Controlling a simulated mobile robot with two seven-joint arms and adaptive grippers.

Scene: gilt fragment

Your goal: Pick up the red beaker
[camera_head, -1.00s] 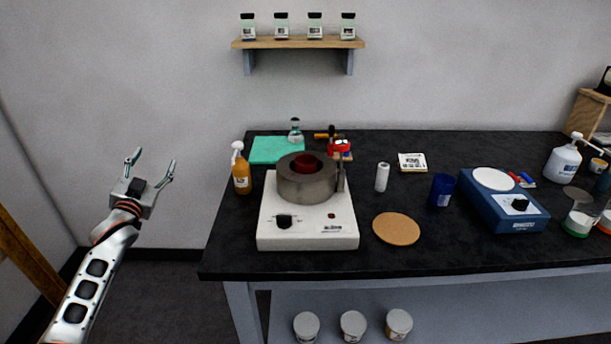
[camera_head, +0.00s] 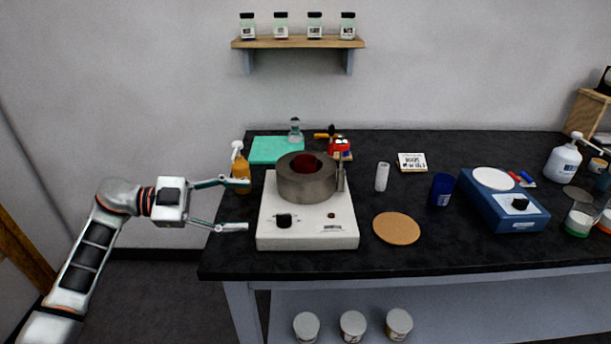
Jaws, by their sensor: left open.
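The red beaker (camera_head: 307,164) sits inside the round grey-brown ring (camera_head: 306,187) on top of the white hotplate device (camera_head: 307,236). Only its upper inside and rim area show; the ring hides the rest. My left gripper (camera_head: 241,204) is open and empty, to the left of the white device, with its fingers pointing right. Its upper fingertip overlaps the orange spray bottle (camera_head: 241,168) in the picture; I cannot tell whether they touch. My right gripper is not in view.
A cork mat (camera_head: 396,229), a white cylinder (camera_head: 382,176) and a blue cup (camera_head: 442,189) stand right of the device. A teal pad (camera_head: 276,150) with a flask (camera_head: 295,130) lies behind.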

